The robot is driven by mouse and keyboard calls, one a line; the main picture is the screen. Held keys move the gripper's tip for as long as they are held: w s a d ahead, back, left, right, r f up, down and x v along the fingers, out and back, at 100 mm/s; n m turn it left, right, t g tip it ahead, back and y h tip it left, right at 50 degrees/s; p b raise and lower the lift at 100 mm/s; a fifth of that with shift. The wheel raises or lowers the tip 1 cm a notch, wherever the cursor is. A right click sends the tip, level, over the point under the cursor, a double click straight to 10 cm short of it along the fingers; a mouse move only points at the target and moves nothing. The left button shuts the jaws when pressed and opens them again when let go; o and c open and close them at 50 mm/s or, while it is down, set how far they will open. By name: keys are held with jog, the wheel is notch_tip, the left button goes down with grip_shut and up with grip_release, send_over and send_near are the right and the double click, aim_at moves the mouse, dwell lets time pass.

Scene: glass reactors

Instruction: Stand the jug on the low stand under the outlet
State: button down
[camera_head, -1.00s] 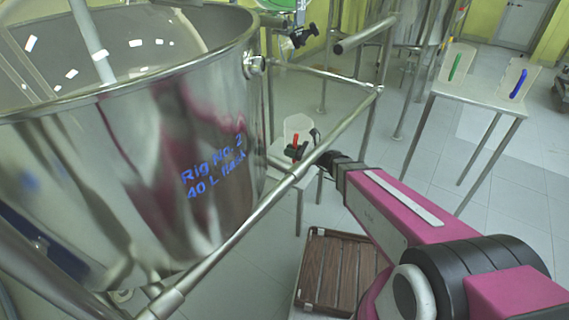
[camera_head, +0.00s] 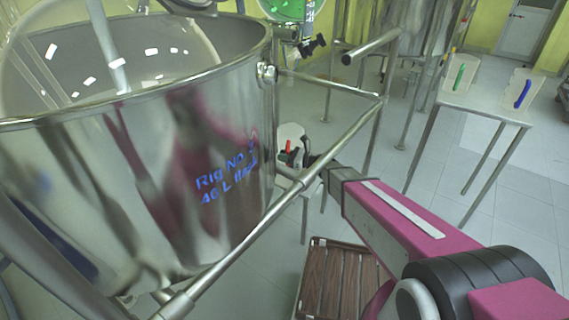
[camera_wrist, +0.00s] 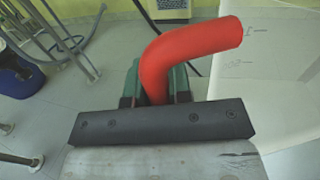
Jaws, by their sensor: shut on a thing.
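My gripper (camera_head: 298,158) is at the far end of my arm, just beyond the steel rail in the head view. In the wrist view its green-padded jaws (camera_wrist: 158,88) are shut on the upright part of the red handle (camera_wrist: 190,50). The white jug (camera_wrist: 275,75) fills the right of that view. It also shows small, seemingly upright, in the head view (camera_head: 291,132). The low stand (camera_head: 284,172) is a small pale table, partly hidden behind the rail and vessel. I cannot tell whether the jug touches it. A black valve (camera_head: 313,46), possibly the outlet, is above and right of the jug.
A large steel vessel (camera_head: 130,180) and its frame rail (camera_head: 250,235) stand close on the left. A slatted brown platform (camera_head: 335,280) is on the floor. A taller table (camera_head: 480,108) at right holds green- and blue-handled jugs. Floor between is clear.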

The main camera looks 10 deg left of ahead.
jog(key=shift+w+f, duration=0.25)
jog(key=shift+f, duration=0.55)
jog(key=shift+w+f, duration=0.3)
jog(key=shift+f, duration=0.55)
jog(key=shift+w+f, duration=0.25)
jog(key=shift+f, duration=0.65)
jog(key=c, duration=1)
grip_release()
jog(key=shift+c, duration=0.2)
